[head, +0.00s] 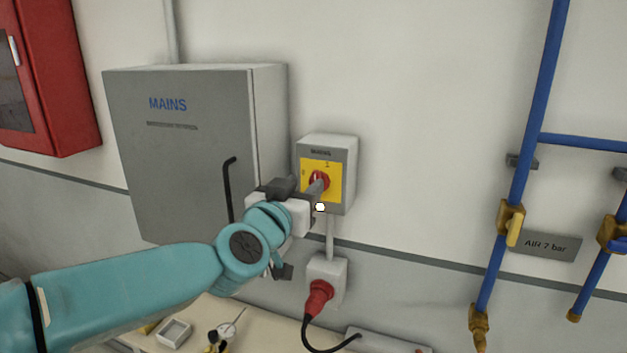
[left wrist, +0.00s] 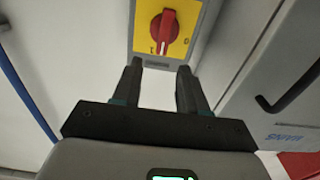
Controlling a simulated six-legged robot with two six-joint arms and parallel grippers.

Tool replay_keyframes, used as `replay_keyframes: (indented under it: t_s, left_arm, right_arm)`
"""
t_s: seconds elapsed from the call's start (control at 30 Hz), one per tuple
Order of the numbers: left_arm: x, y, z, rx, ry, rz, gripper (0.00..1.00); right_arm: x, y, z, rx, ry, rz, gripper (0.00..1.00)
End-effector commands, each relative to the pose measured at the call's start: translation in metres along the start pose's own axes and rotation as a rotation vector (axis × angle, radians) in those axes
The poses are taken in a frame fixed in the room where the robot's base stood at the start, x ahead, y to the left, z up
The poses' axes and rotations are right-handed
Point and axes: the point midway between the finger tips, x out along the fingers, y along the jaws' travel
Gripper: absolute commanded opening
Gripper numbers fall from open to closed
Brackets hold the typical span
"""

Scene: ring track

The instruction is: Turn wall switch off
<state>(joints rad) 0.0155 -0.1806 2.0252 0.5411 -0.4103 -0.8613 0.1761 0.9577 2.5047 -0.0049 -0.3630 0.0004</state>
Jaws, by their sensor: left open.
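The left wrist view shows the red knob (left wrist: 163,34) nearly upright in the picture, with the marks 1 and 0 at the plate's lower corners. My left gripper (head: 320,187) is at the switch front in the head view and partly covers the plate. In the left wrist view its open, empty fingers (left wrist: 159,68) point at the knob, with a gap between. My right gripper is not in view.
A grey MAINS cabinet (head: 180,110) with a black handle stands close left of the switch. Below is a socket with a red plug (head: 319,298) and black cable. Blue air pipes (head: 523,170) run at right. A bench (head: 255,327) with small items lies below.

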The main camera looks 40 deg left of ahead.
Motion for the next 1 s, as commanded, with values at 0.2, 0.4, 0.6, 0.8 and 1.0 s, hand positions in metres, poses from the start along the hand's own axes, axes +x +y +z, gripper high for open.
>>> replay_keyframes:
  t_s: [0.2, 0.4, 0.6, 0.8, 1.0]
  left_arm:
    - [0.041, 0.001, 0.000, 0.001, -0.003, 0.001, 0.43]
    - [0.055, 0.001, 0.000, 0.000, -0.001, 0.001, 0.43]
    - [0.056, 0.001, 0.000, 0.000, -0.001, 0.001, 0.43]
    - [0.056, 0.001, 0.000, 0.000, -0.001, 0.001, 0.00]
    - [0.056, 0.001, 0.000, -0.002, -0.001, 0.002, 0.00]
  right_arm:
    - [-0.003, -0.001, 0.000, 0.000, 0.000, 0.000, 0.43]
    - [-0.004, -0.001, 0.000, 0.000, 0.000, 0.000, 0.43]
    - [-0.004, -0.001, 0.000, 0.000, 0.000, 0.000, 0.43]
    - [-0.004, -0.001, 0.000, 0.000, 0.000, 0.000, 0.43]
    - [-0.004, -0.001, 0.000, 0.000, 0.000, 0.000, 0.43]
